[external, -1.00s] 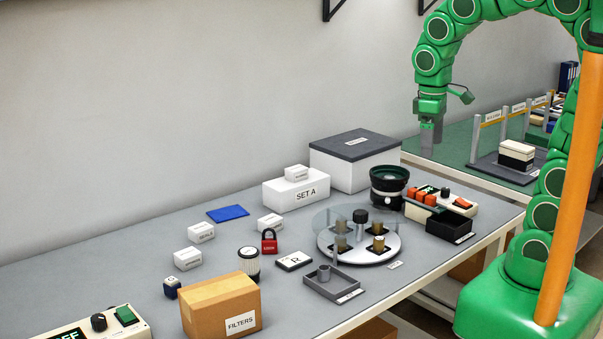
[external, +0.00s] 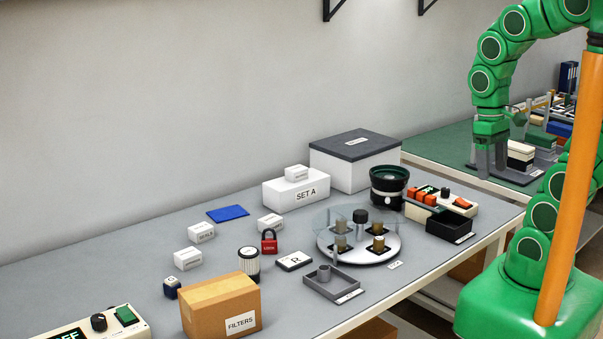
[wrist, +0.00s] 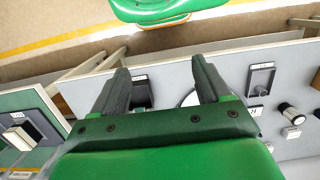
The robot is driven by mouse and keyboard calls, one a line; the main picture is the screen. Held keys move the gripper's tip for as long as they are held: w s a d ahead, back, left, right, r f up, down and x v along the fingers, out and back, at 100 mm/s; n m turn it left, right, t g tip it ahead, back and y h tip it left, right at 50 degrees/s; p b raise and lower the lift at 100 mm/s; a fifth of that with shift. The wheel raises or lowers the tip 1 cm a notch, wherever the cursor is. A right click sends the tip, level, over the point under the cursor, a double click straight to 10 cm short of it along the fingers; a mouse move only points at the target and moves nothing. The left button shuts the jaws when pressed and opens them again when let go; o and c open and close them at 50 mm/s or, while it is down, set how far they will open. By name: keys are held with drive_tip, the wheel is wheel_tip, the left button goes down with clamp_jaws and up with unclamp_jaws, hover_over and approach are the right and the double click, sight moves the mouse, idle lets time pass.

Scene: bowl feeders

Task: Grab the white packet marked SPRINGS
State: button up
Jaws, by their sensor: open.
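Several small white packets with printed labels are in the external view. One packet (external: 297,173) sits on top of the white SET A box (external: 296,193). Another packet (external: 270,223) stands near the red padlock (external: 269,241), and two more packets, one farther (external: 201,232) and one nearer (external: 188,259), stand to the left. Their labels are too small for me to tell which reads SPRINGS. My gripper (external: 488,162) is high at the right, far from them, near the side table; it also shows in the wrist view (wrist: 162,72), open with nothing between its fingers.
A round glass-covered turntable (external: 359,243) stands mid-bench, with a dark bowl feeder (external: 389,186) behind it. A cardboard FILTERS box (external: 221,305) is in front. A large lidded box (external: 355,160) stands at the back.

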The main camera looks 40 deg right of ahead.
drive_tip(key=m+g+y, duration=0.1)
drive_tip(key=m+y, duration=1)
hover_over(194, 250)
drive_tip(key=s+d, duration=1.1)
drive_tip(key=d, duration=0.1)
wheel_tip(194, 250, down, 10)
drive_tip(key=w+a+f+m, duration=0.2)
drive_tip(key=w+f, duration=0.1)
drive_tip(key=f, duration=0.1)
drive_tip(key=w+a+f+m+t+y, duration=0.1)
drive_tip(key=w+a+f+m, duration=0.1)
drive_tip(key=w+f, duration=0.2)
drive_tip(key=w+a+f+m+y, duration=0.1)
drive_tip(key=w+a+f+m, duration=0.1)
drive_tip(key=w+f, duration=0.2)
drive_tip(key=shift+a+f+t, duration=0.2)
drive_tip(key=shift+f, duration=0.3)
drive_tip(key=shift+a+f+t, duration=0.2)
drive_tip(key=shift+f, duration=0.25)
drive_tip(key=shift+x, duration=1.45)
drive_tip(key=shift+r+x, duration=0.2)
drive_tip(key=shift+x, duration=2.3)
drive_tip(key=shift+w+a, duration=0.1)
drive_tip(key=shift+w, duration=0.05)
drive_tip(key=c, duration=1.1)
